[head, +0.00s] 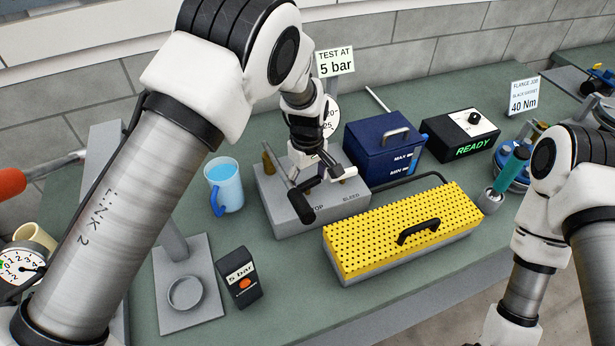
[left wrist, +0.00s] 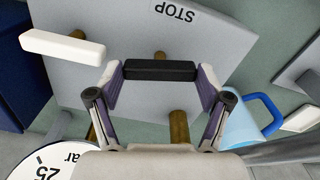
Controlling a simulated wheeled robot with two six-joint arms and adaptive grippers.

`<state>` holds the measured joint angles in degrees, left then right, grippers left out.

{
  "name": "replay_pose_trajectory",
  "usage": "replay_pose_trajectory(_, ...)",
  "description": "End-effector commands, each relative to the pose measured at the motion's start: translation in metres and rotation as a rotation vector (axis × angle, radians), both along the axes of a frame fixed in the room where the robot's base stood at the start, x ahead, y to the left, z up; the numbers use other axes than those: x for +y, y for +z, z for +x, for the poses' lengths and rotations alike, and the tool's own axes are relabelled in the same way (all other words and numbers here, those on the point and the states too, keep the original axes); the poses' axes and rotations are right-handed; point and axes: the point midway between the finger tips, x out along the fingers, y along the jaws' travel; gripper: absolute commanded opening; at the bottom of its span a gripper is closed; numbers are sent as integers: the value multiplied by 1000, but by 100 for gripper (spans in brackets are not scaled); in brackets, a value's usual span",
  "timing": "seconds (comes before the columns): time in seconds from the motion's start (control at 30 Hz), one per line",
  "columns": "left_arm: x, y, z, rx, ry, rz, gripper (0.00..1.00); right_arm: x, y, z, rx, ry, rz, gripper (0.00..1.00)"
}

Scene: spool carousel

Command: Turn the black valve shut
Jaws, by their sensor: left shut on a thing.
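The black valve handle is a short black bar (left wrist: 160,70) in the left wrist view, lying crosswise above the grey block near the word STOP. My left gripper (left wrist: 160,78) has a finger at each end of this bar and is shut on it. My right gripper is out of view.
A blue mug (head: 225,187) stands left of the block. A yellow perforated cover (head: 385,240) is in front, and a dark blue box (head: 382,148) is behind to the right. A gauge (left wrist: 45,160) and brass pipe (left wrist: 180,127) are close to the left gripper.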

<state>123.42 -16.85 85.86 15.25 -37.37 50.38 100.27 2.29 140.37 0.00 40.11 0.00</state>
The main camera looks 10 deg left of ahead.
Motion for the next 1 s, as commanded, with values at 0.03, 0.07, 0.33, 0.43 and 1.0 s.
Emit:
replay_pose_trajectory(0.03, 0, -2, -3, 9, -34, 1, 43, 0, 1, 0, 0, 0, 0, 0)
replay_pose_trajectory(0.07, 0, -2, -3, 9, -56, 1, 43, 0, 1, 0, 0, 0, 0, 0)
replay_pose_trajectory(0.33, 0, -2, -2, 8, -207, 0, 43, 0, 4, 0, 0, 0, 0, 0)
replay_pose_trajectory(0.43, 0, -3, -2, 8, -238, 0, 43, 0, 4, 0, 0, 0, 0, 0)
replay_pose_trajectory(1.0, 0, -2, -2, 6, -270, 0, 82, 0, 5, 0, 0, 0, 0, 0)
